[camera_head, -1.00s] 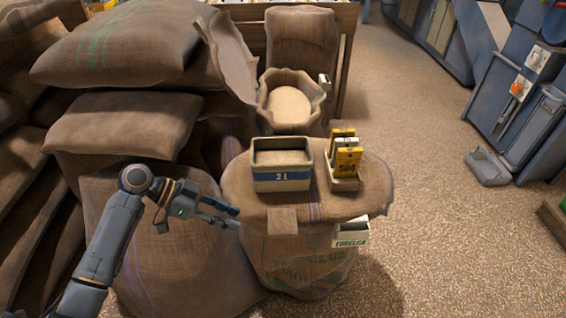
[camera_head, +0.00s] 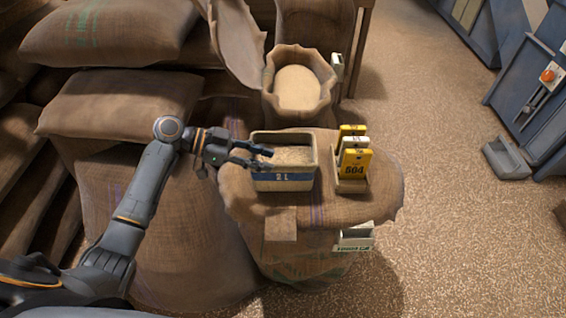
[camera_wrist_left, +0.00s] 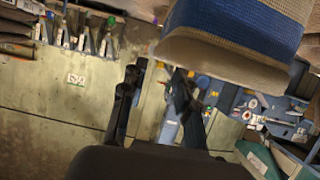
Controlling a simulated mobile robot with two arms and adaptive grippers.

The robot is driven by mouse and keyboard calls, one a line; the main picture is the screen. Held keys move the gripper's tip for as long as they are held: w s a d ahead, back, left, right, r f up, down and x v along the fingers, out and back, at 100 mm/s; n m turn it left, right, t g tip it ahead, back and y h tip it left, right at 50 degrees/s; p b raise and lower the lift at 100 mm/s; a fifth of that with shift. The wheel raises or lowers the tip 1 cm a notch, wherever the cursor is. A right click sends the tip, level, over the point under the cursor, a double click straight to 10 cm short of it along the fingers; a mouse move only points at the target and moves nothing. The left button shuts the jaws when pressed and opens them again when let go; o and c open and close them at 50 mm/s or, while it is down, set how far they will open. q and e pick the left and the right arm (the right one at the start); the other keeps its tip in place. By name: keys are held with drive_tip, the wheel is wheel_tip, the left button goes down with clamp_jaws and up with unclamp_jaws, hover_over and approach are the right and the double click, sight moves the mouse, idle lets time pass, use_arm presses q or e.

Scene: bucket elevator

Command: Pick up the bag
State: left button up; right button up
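Several brown burlap bags are in the head view, and I cannot tell which one the task means. A closed bag (camera_head: 115,105) lies on a large standing bag (camera_head: 185,235) at the left. An open bag (camera_head: 318,103) full of pale grain stands at the back middle. A bag (camera_head: 340,208) in front carries a beige bin marked 2 L. My left gripper (camera_head: 268,158) is at the bin's left front side, fingers slightly apart. In the left wrist view, its fingers (camera_wrist_left: 160,80) are open with nothing between them. My right gripper is not in view.
The 2 L bin (camera_head: 285,181) holds grain; its blue band also shows in the left wrist view (camera_wrist_left: 250,25). A holder with yellow cards (camera_head: 353,165) stands right of it. Blue machinery (camera_head: 535,105) is at the right. The floor (camera_head: 440,170) between is clear.

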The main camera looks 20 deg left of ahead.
sight(282, 167)
use_arm(q)
drive_tip(key=shift+w+d+f, duration=0.1)
drive_tip(key=shift+d+f, duration=0.05)
drive_tip(key=shift+d, duration=0.1)
drive_tip(key=shift+x, duration=0.8)
drive_tip(key=d+f, duration=0.1)
drive_tip(key=d+f+p, duration=0.1)
drive_tip(key=shift+w+d, duration=0.3)
drive_tip(key=shift+d, duration=0.05)
drive_tip(key=shift+d+f, duration=0.1)
drive_tip(key=shift+d, duration=0.05)
clamp_jaws()
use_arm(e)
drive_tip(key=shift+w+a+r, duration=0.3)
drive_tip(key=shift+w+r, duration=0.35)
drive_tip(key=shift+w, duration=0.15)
use_arm(q)
drive_tip(key=shift+w, duration=0.15)
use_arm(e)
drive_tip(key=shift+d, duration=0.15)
